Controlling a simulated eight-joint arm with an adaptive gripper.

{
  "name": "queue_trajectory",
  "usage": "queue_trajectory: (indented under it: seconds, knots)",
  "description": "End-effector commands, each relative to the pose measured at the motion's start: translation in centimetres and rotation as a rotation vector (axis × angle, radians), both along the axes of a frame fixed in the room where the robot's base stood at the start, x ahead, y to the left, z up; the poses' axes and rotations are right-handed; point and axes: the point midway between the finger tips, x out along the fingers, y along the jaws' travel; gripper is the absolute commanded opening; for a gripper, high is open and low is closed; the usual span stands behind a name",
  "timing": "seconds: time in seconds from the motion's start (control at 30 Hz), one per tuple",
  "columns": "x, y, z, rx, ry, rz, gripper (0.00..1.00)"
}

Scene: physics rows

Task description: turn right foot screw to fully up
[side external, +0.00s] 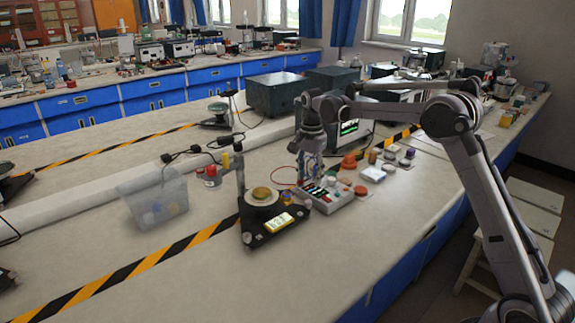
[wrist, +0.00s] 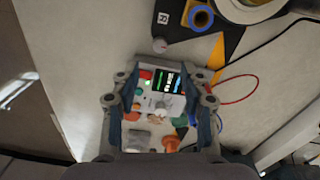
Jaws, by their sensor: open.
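The black triangular base (side external: 262,238) stands on the bench with a round brass-coloured piece (side external: 262,194) on top and a lit display on its front. The right foot screw (side external: 306,204) is a small pale knob at the base's right corner. In the wrist view, this screw (wrist: 159,45) sits by the white "R" label, beyond my fingertips. My gripper (wrist: 164,88) is open and empty, over a control box (wrist: 145,101) with a small screen. In the side view, my gripper (side external: 312,172) points down behind that box, apart from the screw. The screw's height is unclear.
Caps and small parts (side external: 362,158) lie right of the control box. A red wire (wrist: 240,90) loops beside it. A clear bin (side external: 155,200) stands left of the base, and dark instrument boxes (side external: 277,93) stand behind. The bench in front of the base is clear.

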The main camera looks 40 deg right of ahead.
Motion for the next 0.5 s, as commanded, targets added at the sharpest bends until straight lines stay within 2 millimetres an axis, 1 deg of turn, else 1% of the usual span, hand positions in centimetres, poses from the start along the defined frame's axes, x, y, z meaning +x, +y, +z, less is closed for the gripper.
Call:
queue_trajectory:
  seconds: [0.1,0.3,0.5]
  knots:
    - [0.0,0.0,-2.2,0.0,-0.001,0.001,0.45]
    - [0.0,0.0,-5.6,0.0,-0.001,0.002,0.45]
    - [0.0,0.0,-7.9,0.0,-0.001,0.002,0.45]
